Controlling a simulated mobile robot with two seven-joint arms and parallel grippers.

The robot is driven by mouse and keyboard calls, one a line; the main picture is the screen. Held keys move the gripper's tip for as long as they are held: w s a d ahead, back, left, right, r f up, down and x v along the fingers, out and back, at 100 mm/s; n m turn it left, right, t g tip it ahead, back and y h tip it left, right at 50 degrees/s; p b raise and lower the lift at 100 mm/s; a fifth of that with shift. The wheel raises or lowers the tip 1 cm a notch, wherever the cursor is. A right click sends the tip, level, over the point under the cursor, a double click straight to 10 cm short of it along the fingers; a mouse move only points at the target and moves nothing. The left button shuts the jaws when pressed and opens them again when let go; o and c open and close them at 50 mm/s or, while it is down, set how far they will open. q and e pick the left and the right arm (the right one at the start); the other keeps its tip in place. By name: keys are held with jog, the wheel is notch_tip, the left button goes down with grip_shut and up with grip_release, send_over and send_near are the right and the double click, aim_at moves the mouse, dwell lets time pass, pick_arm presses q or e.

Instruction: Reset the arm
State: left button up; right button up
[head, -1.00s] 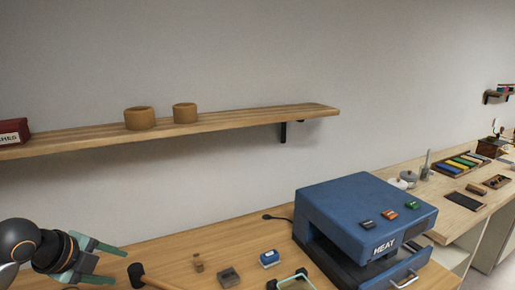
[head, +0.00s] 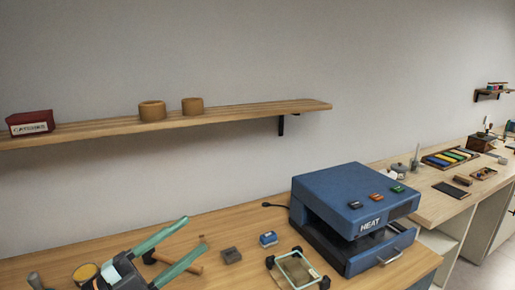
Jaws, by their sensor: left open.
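My left gripper (head: 196,233) is at the lower left of the head view. Its two long green fingers are spread apart, pointing right and up, with nothing between them that they hold. The gripper is over the wooden bench (head: 235,223), and its fingers cover part of a mallet (head: 192,267) with a wooden handle and dark head. I cannot tell how high the fingers are above the bench. My right gripper is not in view.
A blue heat press (head: 345,190) stands at the bench's right. A green-edged frame with black corners (head: 287,260), a grey block (head: 231,255) and a blue block (head: 268,239) lie left of it. A wall shelf (head: 235,115) holds two round wooden pots and a red box (head: 30,122).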

pick_arm(q)
jog(key=a+f+n+t+y, duration=0.7)
jog(key=a+n+y, duration=0.6)
jog(key=n+y, duration=0.6)
jog(key=s+f+n+g, duration=0.1)
jog(key=s+f+g, duration=0.2)
jog(key=f, duration=0.3)
jog(key=s+f+n+g, duration=0.1)
jog(key=s+f+g, duration=0.2)
jog(key=f, duration=0.3)
jog(key=s+a+f+n+g, duration=0.1)
jog(key=s+f+g, duration=0.3)
jog(key=f, duration=0.3)
jog(key=shift+n+g, duration=0.3)
jog(key=shift+g, duration=0.2)
jog(key=s+d+f+m+g+h, duration=0.1)
jog(key=s+d+f+g+h, duration=0.35)
jog(key=s, duration=0.75)
jog(key=w+d+f+t+b, duration=0.2)
jog(key=f, duration=0.7)
jog(key=w+d+f+t+b, duration=0.2)
jog(key=d+f, duration=0.1)
jog(key=f, duration=0.6)
jog(key=shift+w+m+b, duration=0.15)
jog(key=shift+m+b, duration=0.15)
jog(key=shift+b, duration=0.1)
jog(key=shift+f+h, duration=0.1)
jog(key=shift+h, duration=0.15)
